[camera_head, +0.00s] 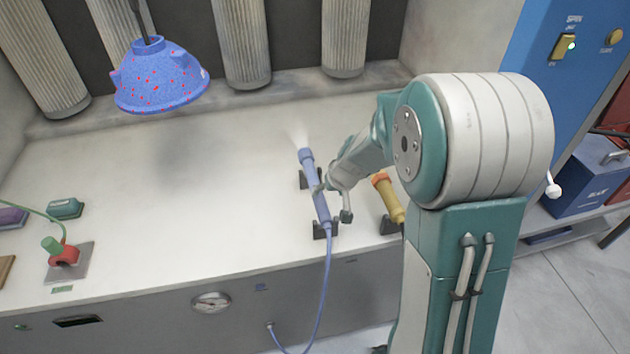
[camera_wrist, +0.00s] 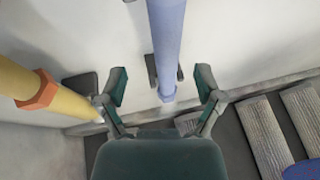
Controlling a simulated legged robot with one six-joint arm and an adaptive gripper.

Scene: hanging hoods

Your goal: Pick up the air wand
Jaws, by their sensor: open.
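The air wand (camera_head: 316,188) is a slim blue tube with a blue hose at its lower end. It rests tilted on dark cradles on the pale bench, and a faint white mist shows at its upper end. My gripper (camera_head: 333,200) is at the wand's right side, close to its middle. In the wrist view the wand (camera_wrist: 167,40) runs between the two spread fingers of my gripper (camera_wrist: 162,84), with a gap on each side. The gripper is open and holds nothing. Whether a finger touches the wand cannot be told.
A yellow tool (camera_head: 389,198) with an orange collar lies in its own cradle just right of my gripper. A blue, red-speckled part (camera_head: 160,80) hangs at the upper left. A red-and-green joystick (camera_head: 63,252) stands at the left. The bench between is clear.

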